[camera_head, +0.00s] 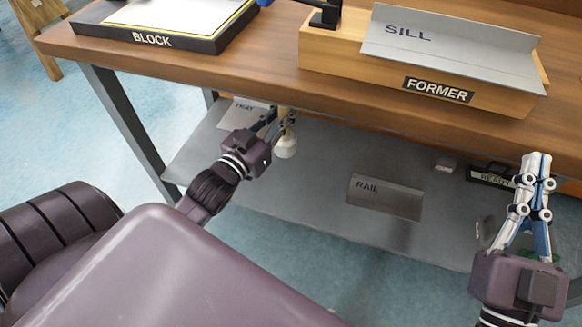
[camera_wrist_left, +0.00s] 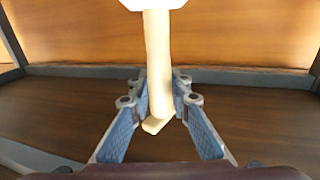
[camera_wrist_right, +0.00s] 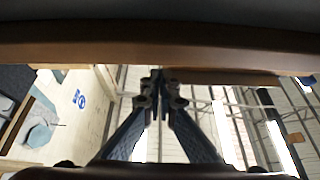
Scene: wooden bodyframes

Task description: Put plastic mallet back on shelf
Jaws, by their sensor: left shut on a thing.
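The plastic mallet has a pale wooden handle (camera_wrist_left: 157,65) and a white head (camera_head: 286,147). My left gripper (camera_head: 284,120) is shut on the handle, under the bench top and above the lower shelf (camera_head: 320,165). In the left wrist view the handle runs between the two fingers (camera_wrist_left: 161,98), and the head is cut off at the top edge. In the head view the gripper and bench edge hide part of the handle. My right gripper (camera_head: 537,160) is shut and empty, beside the bench's front edge at the right.
The wooden bench top (camera_head: 250,75) overhangs the shelf. A grey leg (camera_head: 128,130) stands at the left. On the shelf lie a tray-marked plate (camera_head: 243,112), a RAIL plate (camera_head: 385,198) and a READY-marked item (camera_head: 490,177). The FORMER block (camera_head: 345,75) and BLOCK base (camera_head: 150,38) stand on top.

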